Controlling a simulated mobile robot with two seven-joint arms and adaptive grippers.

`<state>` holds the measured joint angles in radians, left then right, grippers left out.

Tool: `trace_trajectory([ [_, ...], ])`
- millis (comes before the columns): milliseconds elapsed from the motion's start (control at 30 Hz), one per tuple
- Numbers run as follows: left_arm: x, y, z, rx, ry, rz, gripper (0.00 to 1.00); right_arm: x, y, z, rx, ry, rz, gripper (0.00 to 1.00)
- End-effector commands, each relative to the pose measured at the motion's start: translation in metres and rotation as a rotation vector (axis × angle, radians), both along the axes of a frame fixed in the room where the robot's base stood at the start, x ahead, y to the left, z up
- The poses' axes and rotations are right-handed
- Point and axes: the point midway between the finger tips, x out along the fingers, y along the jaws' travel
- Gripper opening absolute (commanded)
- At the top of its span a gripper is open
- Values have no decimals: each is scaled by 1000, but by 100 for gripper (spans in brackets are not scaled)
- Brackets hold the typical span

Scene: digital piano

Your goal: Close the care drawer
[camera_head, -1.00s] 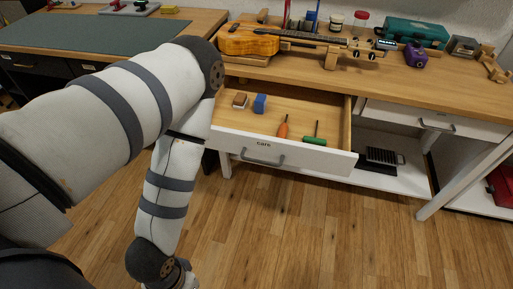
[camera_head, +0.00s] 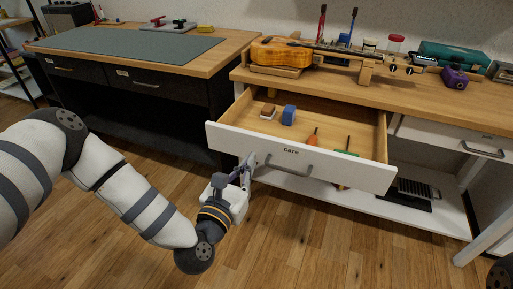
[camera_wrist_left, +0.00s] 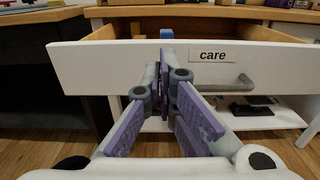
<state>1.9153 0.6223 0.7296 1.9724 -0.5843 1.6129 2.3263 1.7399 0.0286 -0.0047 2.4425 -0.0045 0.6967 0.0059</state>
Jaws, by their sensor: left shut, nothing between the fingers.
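The care drawer (camera_head: 225,134) is pulled out from the workbench, with a white front, a "care" label and a grey bar handle (camera_head: 288,168). In the left wrist view the drawer front (camera_wrist_left: 90,67) spans the picture, with the handle (camera_wrist_left: 232,84) right of the fingers. My left gripper (camera_head: 248,163) is shut and empty, its fingertips at the drawer front left of the handle. It also shows in the left wrist view (camera_wrist_left: 166,62); whether it touches the panel I cannot tell. My right gripper is not in view.
The drawer holds a brown block (camera_head: 268,111), a blue block (camera_head: 289,115), an orange-handled tool (camera_head: 313,137) and a green-handled tool (camera_head: 346,152). A guitar (camera_head: 282,53) rests on the bench top (camera_head: 420,103). A dark bench (camera_head: 150,105) stands left. The floor in front is clear.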

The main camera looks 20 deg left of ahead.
Motion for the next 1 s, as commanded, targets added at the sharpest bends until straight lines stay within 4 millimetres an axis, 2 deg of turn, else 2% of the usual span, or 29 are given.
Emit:
trace_trajectory([
  [33, 11, -1, 1, 1, -4, 0, 0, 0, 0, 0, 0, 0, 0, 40],
  [200, 44, -2, 1, 2, -2, -1, 0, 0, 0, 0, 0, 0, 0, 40],
  [333, 60, -3, 0, 2, 0, -1, 0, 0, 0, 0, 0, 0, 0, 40],
  [500, 68, -3, -1, 0, 3, -1, 0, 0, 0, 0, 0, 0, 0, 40],
  [867, 69, -3, -2, 1, 4, -1, 0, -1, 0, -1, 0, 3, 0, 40],
  [1000, 80, -3, -4, 1, 3, 0, 0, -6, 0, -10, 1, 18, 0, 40],
])
